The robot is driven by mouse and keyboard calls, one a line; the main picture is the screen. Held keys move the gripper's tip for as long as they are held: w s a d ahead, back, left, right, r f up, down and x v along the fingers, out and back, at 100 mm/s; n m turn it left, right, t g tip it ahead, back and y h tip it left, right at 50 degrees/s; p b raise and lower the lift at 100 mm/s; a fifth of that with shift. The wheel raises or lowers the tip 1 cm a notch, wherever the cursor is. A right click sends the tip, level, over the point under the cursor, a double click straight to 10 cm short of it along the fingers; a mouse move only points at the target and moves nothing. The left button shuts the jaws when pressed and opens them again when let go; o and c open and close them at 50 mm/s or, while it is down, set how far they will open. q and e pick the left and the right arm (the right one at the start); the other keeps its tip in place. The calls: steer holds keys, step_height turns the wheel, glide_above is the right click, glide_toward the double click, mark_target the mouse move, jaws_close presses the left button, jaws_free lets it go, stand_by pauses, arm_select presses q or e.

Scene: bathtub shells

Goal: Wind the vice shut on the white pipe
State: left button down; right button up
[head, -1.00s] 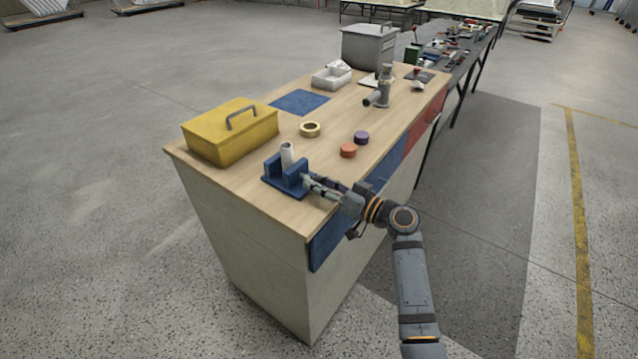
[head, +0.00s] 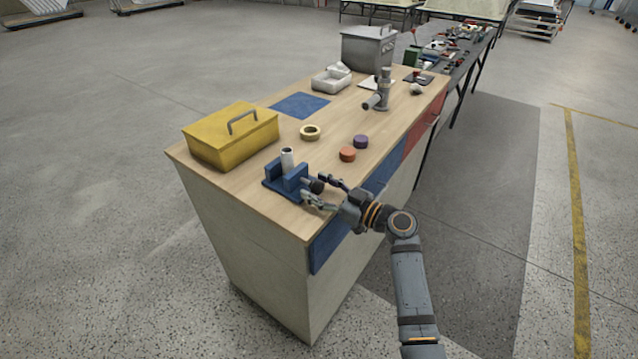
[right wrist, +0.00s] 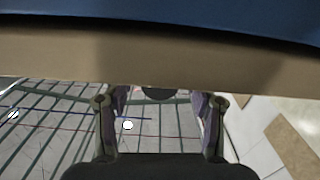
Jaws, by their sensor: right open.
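The blue vice (head: 271,184) stands on the near end of the wooden bench. The white pipe (head: 287,158) stands upright between its jaws; I cannot tell whether both jaws touch it. A dark round knob (head: 317,186) is on the vice's right side, facing my right gripper (head: 322,192). The right gripper is open, its fingers spread on either side of the knob. In the right wrist view, the dark knob (right wrist: 159,93) shows between the two open fingertips (right wrist: 160,101), partly hidden by a tan edge. My left gripper is not in view.
A yellow toolbox (head: 231,138) stands behind the vice. A brass ring (head: 310,132), an orange disc (head: 348,154) and a purple disc (head: 361,141) lie on the bench (head: 260,186). A grey pipe fitting (head: 384,90), a white tray (head: 331,80) and a grey bin (head: 369,47) are farther back.

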steer(key=shift+r+n+p, duration=0.35)
steer(key=shift+n+p, duration=0.15)
steer(key=shift+n, duration=0.3)
steer(key=shift+s+d+f+n+b, duration=0.3)
steer(key=shift+d+f+b, duration=0.1)
steer(key=shift+d+f, duration=0.15)
steer(key=b+v, duration=0.3)
steer(key=v, duration=0.7)
arm_select(q)
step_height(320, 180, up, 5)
steer(key=p, duration=0.7)
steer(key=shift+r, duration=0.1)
arm_select(e)
steer(key=s+d+f+m+h, duration=0.1)
steer(key=d+f+m+h, duration=0.2)
steer(key=f, duration=0.5)
steer(key=d+f+m+g+h, duration=0.1)
steer(key=d+f+m+h, duration=0.2)
steer(key=f, duration=0.6)
steer(key=s+d+f+m+g+h, duration=0.1)
steer(key=d+f+m+h, duration=0.2)
steer(key=f, duration=0.5)
steer(key=shift+s+d+f+m, duration=0.15)
steer(key=shift+s+f+m, duration=0.1)
steer(key=shift+s+m, duration=0.1)
steer(key=shift+c, duration=0.2)
